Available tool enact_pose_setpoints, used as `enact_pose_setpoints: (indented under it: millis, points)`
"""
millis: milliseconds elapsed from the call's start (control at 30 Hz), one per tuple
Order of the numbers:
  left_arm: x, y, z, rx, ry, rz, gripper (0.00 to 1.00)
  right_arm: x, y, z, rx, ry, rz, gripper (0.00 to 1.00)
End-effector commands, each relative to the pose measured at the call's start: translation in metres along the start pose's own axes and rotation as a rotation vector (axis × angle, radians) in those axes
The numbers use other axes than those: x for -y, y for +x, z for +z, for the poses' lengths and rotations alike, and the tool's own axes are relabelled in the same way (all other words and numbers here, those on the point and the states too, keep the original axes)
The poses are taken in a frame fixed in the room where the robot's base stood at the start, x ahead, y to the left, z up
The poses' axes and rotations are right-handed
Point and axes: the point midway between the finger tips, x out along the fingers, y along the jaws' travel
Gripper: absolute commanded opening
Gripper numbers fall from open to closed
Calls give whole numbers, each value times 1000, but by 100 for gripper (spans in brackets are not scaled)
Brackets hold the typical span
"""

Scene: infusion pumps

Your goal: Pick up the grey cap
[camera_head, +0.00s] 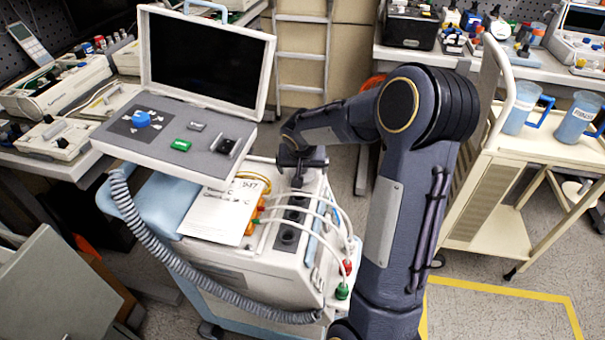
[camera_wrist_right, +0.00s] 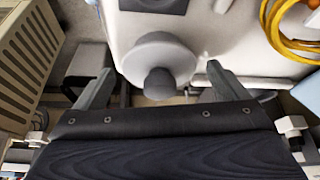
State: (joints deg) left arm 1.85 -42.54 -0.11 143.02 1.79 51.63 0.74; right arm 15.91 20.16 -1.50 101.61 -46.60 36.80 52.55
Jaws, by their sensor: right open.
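In the right wrist view a dark grey cap (camera_wrist_right: 159,84) stands out from a lighter grey round base (camera_wrist_right: 158,55) on the white housing. My right gripper (camera_wrist_right: 160,84) is open, with one finger on each side of the cap and visible gaps to both. The cap is not held. In the head view my right gripper (camera_head: 302,160) is over the far end of the row of dark round ports on the white pump cart (camera_head: 205,258). The gripper hides the cap there. My left gripper is not in view.
White tubes (camera_head: 325,205) arch over the ports, with red and green fittings (camera_head: 342,291) at the front. A yellow coiled tube (camera_wrist_right: 288,32) lies beside the gripper. An open-lidded console (camera_head: 175,135) and paper sheet (camera_head: 222,210) are to the left.

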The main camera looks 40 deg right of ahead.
Motion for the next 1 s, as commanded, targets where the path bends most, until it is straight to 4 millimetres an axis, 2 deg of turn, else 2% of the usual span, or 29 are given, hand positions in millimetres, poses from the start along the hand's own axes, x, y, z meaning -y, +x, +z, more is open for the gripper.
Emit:
enact_pose_setpoints:
  millis: [267,633,1000]
  points:
    - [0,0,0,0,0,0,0,0,4,0,-1,0,-1,93]
    - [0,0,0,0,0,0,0,0,4,0,-1,0,-1,46]
    - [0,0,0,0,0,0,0,0,-1,-3,-2,0,-2,45]
